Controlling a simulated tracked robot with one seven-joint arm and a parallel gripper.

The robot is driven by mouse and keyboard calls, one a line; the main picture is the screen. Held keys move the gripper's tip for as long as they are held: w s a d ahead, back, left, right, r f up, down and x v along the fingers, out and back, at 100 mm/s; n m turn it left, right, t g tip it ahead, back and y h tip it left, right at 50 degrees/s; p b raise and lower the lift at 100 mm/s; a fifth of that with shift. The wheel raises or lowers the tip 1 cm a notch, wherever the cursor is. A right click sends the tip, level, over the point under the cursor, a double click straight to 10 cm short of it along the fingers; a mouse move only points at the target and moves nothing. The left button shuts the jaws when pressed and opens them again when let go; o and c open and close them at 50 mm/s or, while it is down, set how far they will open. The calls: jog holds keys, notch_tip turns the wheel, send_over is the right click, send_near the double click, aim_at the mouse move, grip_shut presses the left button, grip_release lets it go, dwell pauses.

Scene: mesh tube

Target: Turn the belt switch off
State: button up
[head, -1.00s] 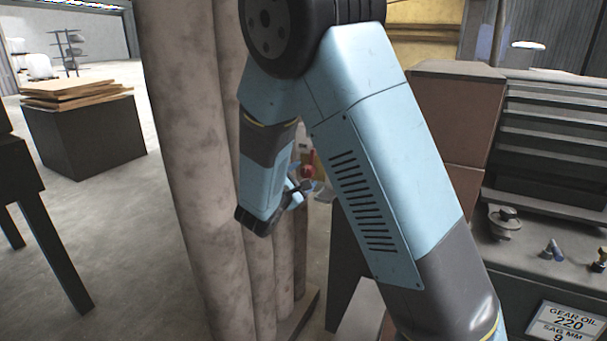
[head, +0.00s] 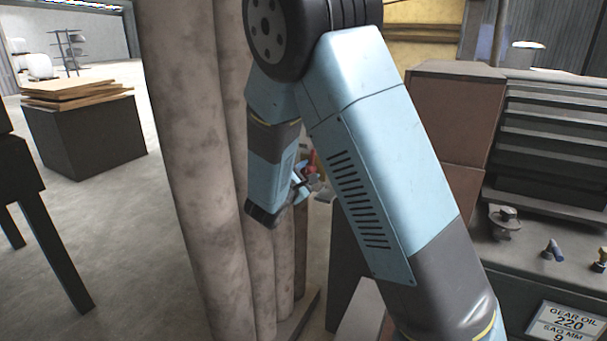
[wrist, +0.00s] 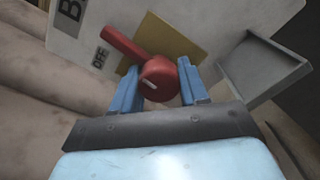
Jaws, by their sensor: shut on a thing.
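The belt switch (wrist: 158,80) is a red rotary handle with a round hub and a long lever, on a pale panel (wrist: 190,22) with a yellow plate behind it. In the wrist view its lever points up and left, its tip close beside the OFF label (wrist: 100,58). My gripper (wrist: 160,68) has one blue finger on each side of the red hub and is shut on it. In the head view my gripper (head: 306,186) is small and partly hidden by my arm, with a bit of red (head: 313,163) at it.
Tall mottled columns (head: 190,150) stand close to the left of my forearm. A grey open flap or box (wrist: 265,68) juts out right of the switch. A dark bench with fittings and a gear oil sign (head: 567,325) stands at the right. Open floor lies at the left.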

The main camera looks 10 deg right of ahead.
jog(key=c, duration=0.4)
jog(key=shift+o, duration=0.2)
jog(key=shift+n, duration=0.8)
jog(key=o, duration=1)
jog(key=shift+s, duration=0.1)
jog(key=v, duration=1.3)
jog(key=shift+s+a+f, duration=0.1)
jog(key=shift+s+a, duration=0.1)
